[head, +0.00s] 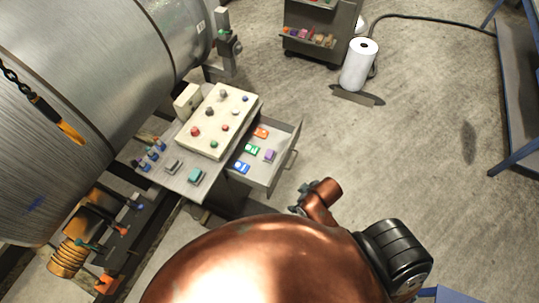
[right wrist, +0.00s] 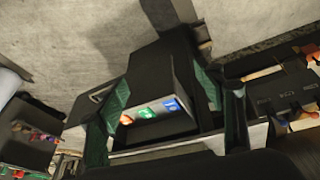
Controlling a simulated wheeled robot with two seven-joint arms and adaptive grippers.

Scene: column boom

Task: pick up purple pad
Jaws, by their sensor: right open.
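The purple pad (head: 269,155) lies in the open drawer (head: 284,163) of the workstation, right of the orange, green and blue pads in the head view. My right gripper (head: 304,197) is just below and right of the drawer in that view, apart from the pad. In the right wrist view, my right gripper (right wrist: 164,82) has its green fingers spread wide with nothing held. The orange, green and blue pads show between them, but I cannot make out the purple pad there. My left gripper is not in view.
A panel with coloured knobs (head: 219,121) stands beside the drawer. A large metal cylinder (head: 80,70) fills the left. A tool cart (head: 322,30) and white roll (head: 359,65) stand at the back. The floor right of the drawer is clear.

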